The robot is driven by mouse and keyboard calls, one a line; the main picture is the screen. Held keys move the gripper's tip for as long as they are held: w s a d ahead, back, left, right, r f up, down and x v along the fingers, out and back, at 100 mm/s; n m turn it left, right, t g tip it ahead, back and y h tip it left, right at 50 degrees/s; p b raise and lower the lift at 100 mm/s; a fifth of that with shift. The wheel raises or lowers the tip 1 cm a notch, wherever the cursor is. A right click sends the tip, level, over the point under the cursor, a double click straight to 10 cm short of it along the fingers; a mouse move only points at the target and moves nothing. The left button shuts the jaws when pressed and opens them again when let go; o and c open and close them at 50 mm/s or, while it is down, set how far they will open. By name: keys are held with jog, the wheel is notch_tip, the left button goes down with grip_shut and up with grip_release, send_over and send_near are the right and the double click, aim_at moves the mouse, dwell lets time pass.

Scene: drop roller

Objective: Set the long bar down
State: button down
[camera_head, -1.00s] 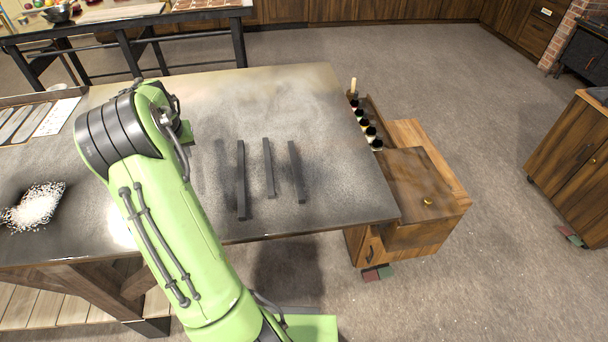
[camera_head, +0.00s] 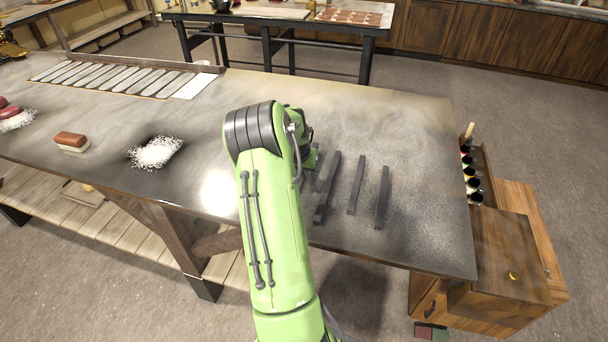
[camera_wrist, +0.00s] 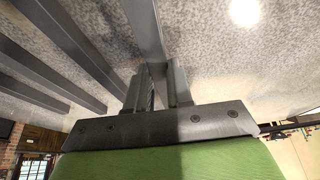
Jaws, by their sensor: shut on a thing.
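My gripper (camera_wrist: 157,88) is shut on a dark grey long bar (camera_wrist: 146,28), which runs away from the fingers over the speckled tabletop in the wrist view. I cannot tell whether this bar touches the table. Three similar dark bars lie on the table in the head view: the nearest to my gripper (camera_head: 327,188), a middle one (camera_head: 356,186) and a right one (camera_head: 382,198). The wrist view shows bars on the left too, the closest one thick (camera_wrist: 68,38). In the head view my green arm hides the gripper's fingers and most of the held bar.
The worktable (camera_head: 430,180) has free room right of the bars, up to its edge. A wooden cabinet (camera_head: 505,255) with several small pots (camera_head: 470,172) stands beside that edge. A white granular pile (camera_head: 156,152), a brush-like block (camera_head: 70,140) and a rack of strips (camera_head: 120,78) lie left.

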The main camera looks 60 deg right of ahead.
jog(key=shift+d+f, duration=0.1)
jog(key=shift+f, duration=0.6)
jog(key=shift+f, duration=0.1)
jog(key=c, duration=1)
grip_release()
jog(key=shift+f, duration=0.1)
jog(key=v, duration=1.2)
jog(key=shift+r+p, duration=0.25)
jog(key=shift+p, duration=0.05)
